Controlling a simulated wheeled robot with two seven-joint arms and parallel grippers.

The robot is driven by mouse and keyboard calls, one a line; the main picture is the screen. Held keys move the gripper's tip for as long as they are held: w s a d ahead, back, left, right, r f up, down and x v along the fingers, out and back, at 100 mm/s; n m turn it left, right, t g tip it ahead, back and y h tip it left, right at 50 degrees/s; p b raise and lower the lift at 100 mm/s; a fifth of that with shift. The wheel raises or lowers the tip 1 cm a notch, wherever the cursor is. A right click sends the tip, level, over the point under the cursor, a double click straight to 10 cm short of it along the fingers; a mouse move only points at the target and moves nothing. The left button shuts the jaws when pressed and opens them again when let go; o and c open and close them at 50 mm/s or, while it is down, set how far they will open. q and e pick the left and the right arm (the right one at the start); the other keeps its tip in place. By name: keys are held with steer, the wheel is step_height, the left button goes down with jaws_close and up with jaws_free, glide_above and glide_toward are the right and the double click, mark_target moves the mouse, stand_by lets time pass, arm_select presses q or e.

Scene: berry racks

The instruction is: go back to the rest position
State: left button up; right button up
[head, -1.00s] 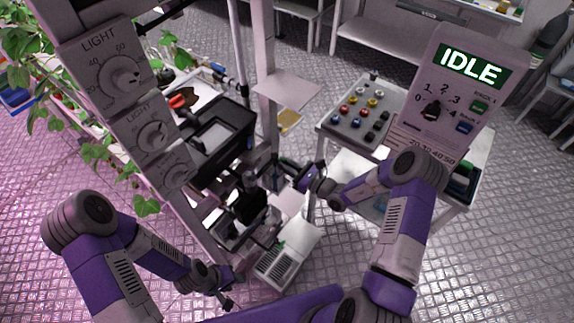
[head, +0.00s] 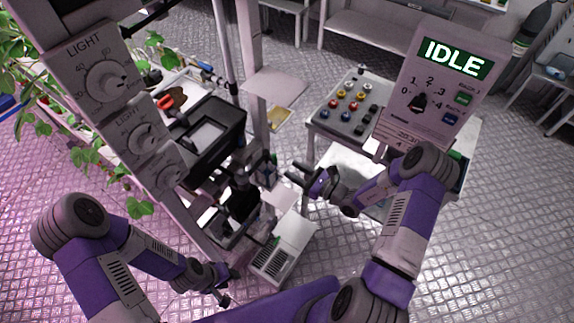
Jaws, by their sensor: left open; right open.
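My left gripper (head: 222,297) is low in the head view, left of the middle, near the floor side of the rack. It is open, small in the picture, and I see nothing in it. My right gripper (head: 292,173) is near the middle of the view, its fingers apart and pointing left. It is empty and hangs in front of the small white-topped table. My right forearm reaches in from the lower right, below the IDLE panel.
A rack post with LIGHT dials (head: 110,82) stands at the left. The IDLE panel (head: 437,90) and a grey button box (head: 345,108) are at the right. A black bin (head: 208,140) sits on the rack. A white vented box (head: 283,250) stands below centre. The right floor is clear.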

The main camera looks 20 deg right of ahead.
steer(key=shift+s+d, duration=0.1)
steer(key=shift+s, duration=0.15)
stand_by(0.3)
steer(key=s+a+f+n+g+y, duration=0.1)
steer(key=s+a+f+n+g, duration=0.25)
steer(key=s+a+g, duration=0.25)
steer(key=s+a+f+n+g+y, duration=0.1)
steer(key=s+a+f+n+g, duration=0.2)
steer(key=s+a+n+g, duration=0.3)
steer(key=s+f+n+h, duration=0.3)
steer(key=s+n+h, duration=0.1)
steer(key=n, duration=0.4)
steer(key=s+d+f+n+g+h, duration=0.1)
steer(key=s+f+n+h, duration=0.3)
steer(key=s+n, duration=0.2)
steer(key=shift+s+n+g+h, duration=0.15)
steer(key=shift+n+g+h, duration=0.2)
steer(key=shift+n, duration=0.7)
